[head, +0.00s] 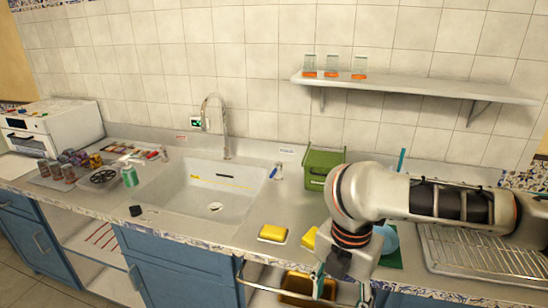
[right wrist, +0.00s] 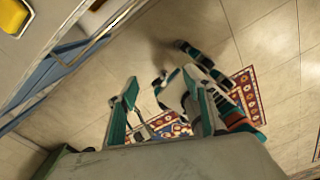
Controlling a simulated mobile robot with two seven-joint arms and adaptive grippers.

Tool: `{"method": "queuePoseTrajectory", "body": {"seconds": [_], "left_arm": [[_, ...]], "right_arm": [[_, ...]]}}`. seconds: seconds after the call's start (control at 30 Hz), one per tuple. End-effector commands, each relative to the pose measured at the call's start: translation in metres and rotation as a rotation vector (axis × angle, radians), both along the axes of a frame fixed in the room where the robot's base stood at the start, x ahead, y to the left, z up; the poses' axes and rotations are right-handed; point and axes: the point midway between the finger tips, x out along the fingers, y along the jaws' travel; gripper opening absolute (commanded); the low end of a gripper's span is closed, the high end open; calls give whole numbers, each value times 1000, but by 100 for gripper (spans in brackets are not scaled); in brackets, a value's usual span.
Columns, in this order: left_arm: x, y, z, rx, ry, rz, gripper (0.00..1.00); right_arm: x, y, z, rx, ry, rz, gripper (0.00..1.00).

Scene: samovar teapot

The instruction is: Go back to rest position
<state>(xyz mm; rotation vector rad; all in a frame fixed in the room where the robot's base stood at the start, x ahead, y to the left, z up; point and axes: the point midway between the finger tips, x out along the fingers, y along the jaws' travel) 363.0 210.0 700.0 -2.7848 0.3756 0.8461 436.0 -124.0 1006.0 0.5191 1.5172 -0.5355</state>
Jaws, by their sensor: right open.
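My right arm comes in from the right side of the head view and bends down over the front edge of the counter (head: 225,230). My right gripper (head: 340,285) hangs at that front edge, near the open space below the counter, and its lower end is hard to make out. In the right wrist view, my right gripper (right wrist: 158,80) shows two teal fingers spread apart with nothing held between them. It points toward the tiled floor (right wrist: 275,45). My left gripper is not identifiable in either view.
A yellow sponge (head: 273,233), a green bin (head: 321,168) and a dish rack (head: 480,253) are on the counter near my right arm. The sink (head: 200,195) is farther left. A shelf with glasses (head: 331,66) hangs above. A patterned rug (right wrist: 250,92) lies on the floor.

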Motion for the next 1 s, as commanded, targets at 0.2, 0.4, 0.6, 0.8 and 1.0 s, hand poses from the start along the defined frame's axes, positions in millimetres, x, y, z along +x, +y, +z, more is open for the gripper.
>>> {"method": "queuePoseTrajectory", "body": {"seconds": [0.2, 0.4, 0.6, 0.8, 1.0], "left_arm": [[-6, 0, -3, 0, 10, 0, 40], [2, 0, 2, -1, -5, 0, 40], [1, -1, 1, -1, -3, -1, 40], [-1, -1, 0, -2, 1, -1, 40], [-2, -2, -1, -2, 3, -2, 40]], "right_arm": [[-6, 38, -23, 128, 20, -83, 51], [-11, 84, -44, 297, 48, -211, 51], [-9, 140, -64, 534, 96, -426, 51], [6, 176, -80, 774, 139, -701, 51], [29, 176, -104, 968, 150, -1003, 51]]}}
